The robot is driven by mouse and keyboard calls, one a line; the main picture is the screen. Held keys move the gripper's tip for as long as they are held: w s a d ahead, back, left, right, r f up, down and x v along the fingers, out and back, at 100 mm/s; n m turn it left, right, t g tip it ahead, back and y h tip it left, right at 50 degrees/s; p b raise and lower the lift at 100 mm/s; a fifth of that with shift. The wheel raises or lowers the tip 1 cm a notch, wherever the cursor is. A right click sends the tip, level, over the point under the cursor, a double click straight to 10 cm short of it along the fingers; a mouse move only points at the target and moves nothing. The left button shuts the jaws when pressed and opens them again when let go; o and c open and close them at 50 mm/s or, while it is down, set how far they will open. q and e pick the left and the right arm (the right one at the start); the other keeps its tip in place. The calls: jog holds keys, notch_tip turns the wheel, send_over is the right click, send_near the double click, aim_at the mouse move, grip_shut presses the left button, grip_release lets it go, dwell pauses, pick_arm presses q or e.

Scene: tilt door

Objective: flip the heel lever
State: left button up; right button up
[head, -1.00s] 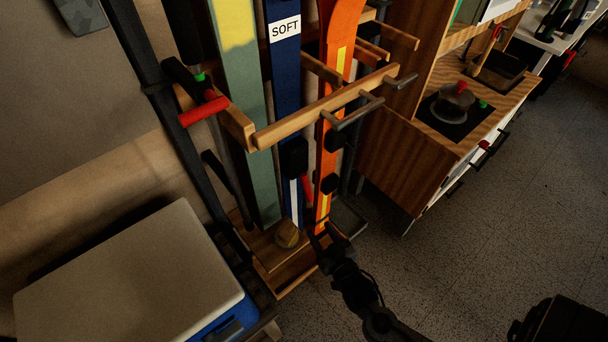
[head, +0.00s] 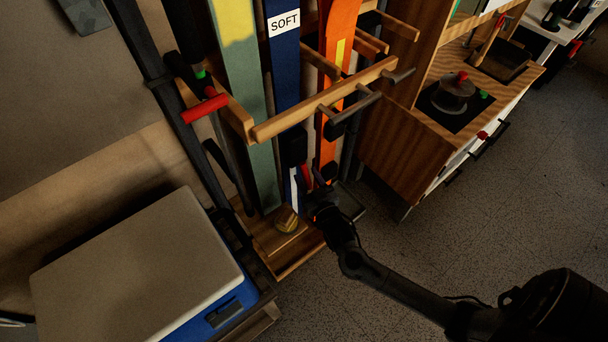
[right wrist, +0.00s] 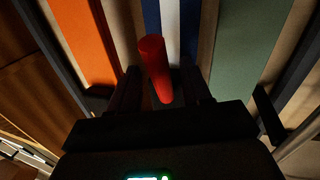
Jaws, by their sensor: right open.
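A red bar, which looks like the heel lever (right wrist: 153,66), stands in the right wrist view in front of the blue-and-white ski. It also shows as a small red patch (head: 307,177) low between the blue and orange skis in the head view. My right gripper (head: 314,190) is at this low spot, in front of the skis. In the right wrist view my right gripper (right wrist: 161,80) is open, with the red bar between its two fingers. I cannot tell whether either finger touches it. The gripper hides the lower part of the lever in the head view. My left gripper is not in view.
A wooden rack rail (head: 325,97) with pegs crosses above. An orange ski (head: 338,50), a blue ski (head: 284,75) and a green ski (head: 245,100) stand there. A red handle (head: 205,109) is at left. A cooler (head: 135,275) stands lower left. Floor (head: 400,255) is free at right.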

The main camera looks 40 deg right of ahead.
jog(key=shift+b+x, duration=0.35)
jog(key=shift+x, duration=0.65)
jog(key=shift+w+d, duration=0.1)
jog(key=shift+w, duration=0.35)
jog(key=shift+c, duration=0.4)
grip_shut()
